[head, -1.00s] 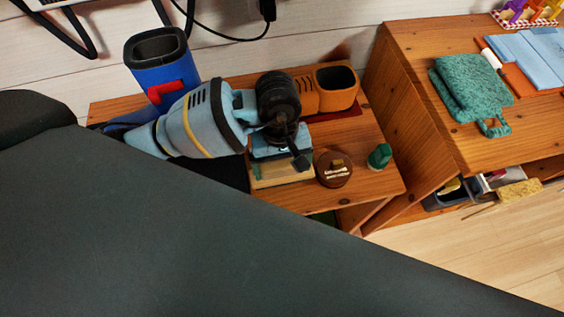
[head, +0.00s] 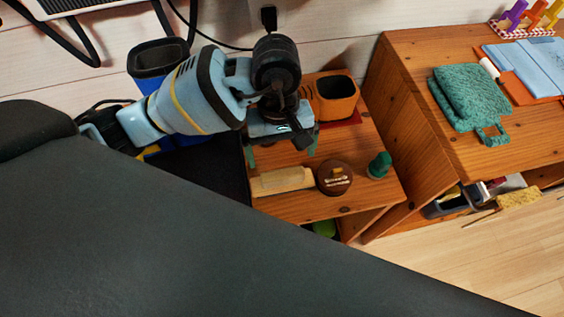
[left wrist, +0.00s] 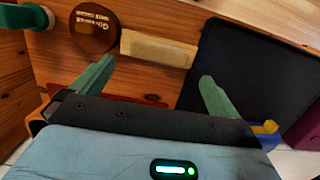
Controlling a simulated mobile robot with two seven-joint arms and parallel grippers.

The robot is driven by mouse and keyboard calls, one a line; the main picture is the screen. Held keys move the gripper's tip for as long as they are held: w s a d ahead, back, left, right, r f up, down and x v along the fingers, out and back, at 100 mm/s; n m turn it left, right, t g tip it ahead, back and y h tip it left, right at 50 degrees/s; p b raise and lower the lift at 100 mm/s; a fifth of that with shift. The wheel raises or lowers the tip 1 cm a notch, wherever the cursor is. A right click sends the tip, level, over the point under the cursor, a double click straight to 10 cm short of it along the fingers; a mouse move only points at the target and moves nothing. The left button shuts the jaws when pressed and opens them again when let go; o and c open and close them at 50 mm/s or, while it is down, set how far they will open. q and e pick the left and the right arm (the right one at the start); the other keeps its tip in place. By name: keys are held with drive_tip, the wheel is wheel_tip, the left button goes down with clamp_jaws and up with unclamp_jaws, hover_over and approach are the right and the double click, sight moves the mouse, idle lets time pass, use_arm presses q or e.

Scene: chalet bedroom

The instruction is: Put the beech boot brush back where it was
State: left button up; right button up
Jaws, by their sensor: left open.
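The beech boot brush (head: 282,180) is a pale wooden block lying on the low wooden bench, just left of a round brown tin (head: 334,177). It shows in the left wrist view (left wrist: 157,48) too, beside the tin and the black mat. My left gripper (head: 282,152) is open and empty, apart from the brush, on its wall side. Its green fingers in the left wrist view (left wrist: 156,74) are spread, with the brush beyond their tips. My right gripper is not in view.
A green-capped item (head: 379,165) stands right of the tin. An orange holder (head: 335,95) stands behind on a red mat. A black mat (head: 205,167) lies left of the brush, near a blue bin (head: 158,62). A higher cabinet with teal cloth (head: 470,97) stands right.

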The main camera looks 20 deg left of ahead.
use_arm(q)
drive_tip(key=shift+w+a+r, duration=0.1)
drive_tip(key=shift+w+r, duration=0.05)
drive_tip(key=shift+r, duration=0.8)
drive_tip(key=shift+w+a+r, duration=0.1)
drive_tip(key=shift+r, duration=0.85)
